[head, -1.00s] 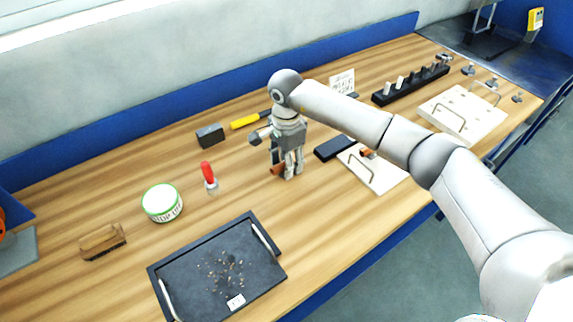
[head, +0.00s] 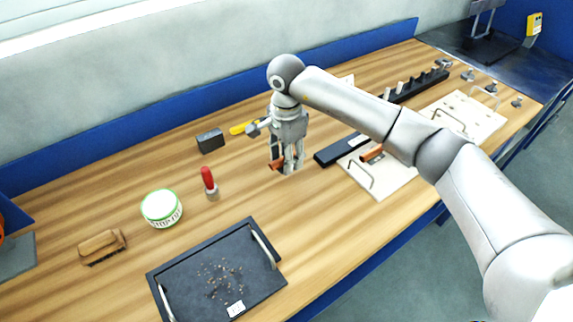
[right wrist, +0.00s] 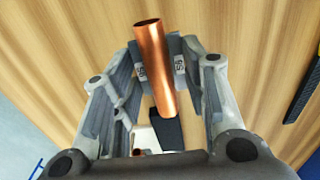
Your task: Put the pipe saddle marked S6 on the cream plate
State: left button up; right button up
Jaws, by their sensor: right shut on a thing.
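My right gripper (head: 284,168) is shut on a copper, tube-shaped pipe saddle (head: 277,163), just above or on the wooden bench; contact is unclear. In the right wrist view the copper saddle (right wrist: 156,70) lies between the fingers, with a small label on each side; the right one appears to read S6. A cream plate (head: 394,184) with a wire handle lies to the right of the gripper, with another copper piece (head: 371,154) at its back edge. A second cream plate (head: 465,108) with small fittings lies farther right. My left gripper is not in view.
A black block (head: 335,153) lies between gripper and nearer plate. A black rack (head: 425,85) with several pegs stands behind. To the left are a dark tray (head: 195,268), a white tub (head: 161,207), a red-handled tool (head: 209,183), a brush (head: 102,245) and a grey block (head: 210,141).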

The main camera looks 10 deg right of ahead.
jog(key=s+a+r+b, duration=0.2)
jog(key=s+r+b, duration=0.2)
jog(key=s+r, duration=0.5)
jog(key=s, duration=0.4)
jog(key=shift+a, duration=0.35)
